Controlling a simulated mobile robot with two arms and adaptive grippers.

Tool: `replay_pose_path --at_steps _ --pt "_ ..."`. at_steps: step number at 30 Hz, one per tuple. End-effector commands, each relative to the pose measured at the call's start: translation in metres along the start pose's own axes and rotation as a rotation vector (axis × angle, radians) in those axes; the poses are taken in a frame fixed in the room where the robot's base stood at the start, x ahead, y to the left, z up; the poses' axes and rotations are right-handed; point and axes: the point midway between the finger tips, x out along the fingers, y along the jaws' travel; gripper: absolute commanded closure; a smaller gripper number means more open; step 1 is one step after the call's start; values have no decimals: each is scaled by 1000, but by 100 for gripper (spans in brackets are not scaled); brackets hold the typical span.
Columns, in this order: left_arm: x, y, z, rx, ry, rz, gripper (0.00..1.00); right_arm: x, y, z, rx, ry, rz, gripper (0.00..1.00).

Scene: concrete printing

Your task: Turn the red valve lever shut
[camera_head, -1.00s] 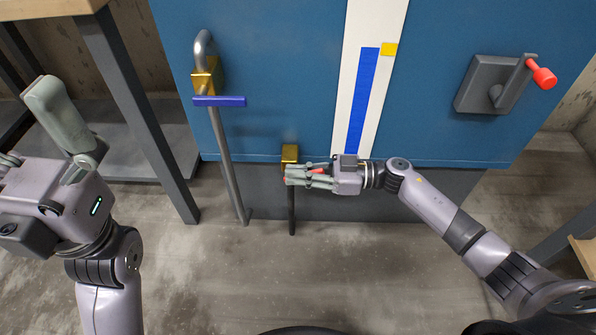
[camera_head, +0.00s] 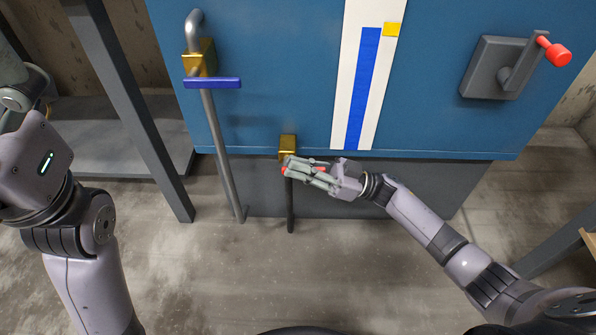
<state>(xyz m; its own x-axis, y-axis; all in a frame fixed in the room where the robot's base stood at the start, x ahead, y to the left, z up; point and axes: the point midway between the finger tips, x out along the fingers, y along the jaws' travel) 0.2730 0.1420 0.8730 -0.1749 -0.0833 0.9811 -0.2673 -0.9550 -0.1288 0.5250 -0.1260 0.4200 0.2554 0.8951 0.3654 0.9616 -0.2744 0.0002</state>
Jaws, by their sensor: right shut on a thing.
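The red valve lever (camera_head: 284,170) is mostly hidden by my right gripper (camera_head: 297,170); only small bits of red show at and between its fingers. The lever sits just below a brass valve body (camera_head: 287,146) at the lower edge of the blue panel, on a dark vertical pipe (camera_head: 290,208). My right gripper is shut on the lever, its fingers pointing left and slightly up. My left gripper (camera_head: 18,100) is at the left edge, away from the valve and partly cut off, so its opening cannot be told.
A second brass valve (camera_head: 199,60) with a blue lever (camera_head: 212,82) is on a grey pipe to the left. A grey crank with a red knob (camera_head: 558,54) is at the upper right. A white strip with a blue level bar (camera_head: 363,90) runs between. A dark post (camera_head: 130,110) stands at left.

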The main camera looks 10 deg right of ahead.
Motion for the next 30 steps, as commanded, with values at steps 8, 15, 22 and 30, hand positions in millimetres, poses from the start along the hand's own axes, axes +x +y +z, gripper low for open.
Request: replay_pose_path --at_steps 8,15,22,30 --pt "3 1 -3 1 13 5 1 -2 1 1 -2 28 6 100" --pt "3 1 -3 1 12 5 1 -2 1 1 -1 27 6 84" --pt "3 1 -3 1 13 6 1 -1 1 1 -1 27 4 70" --pt "2 1 -2 1 11 5 1 -2 1 1 -1 27 3 70"
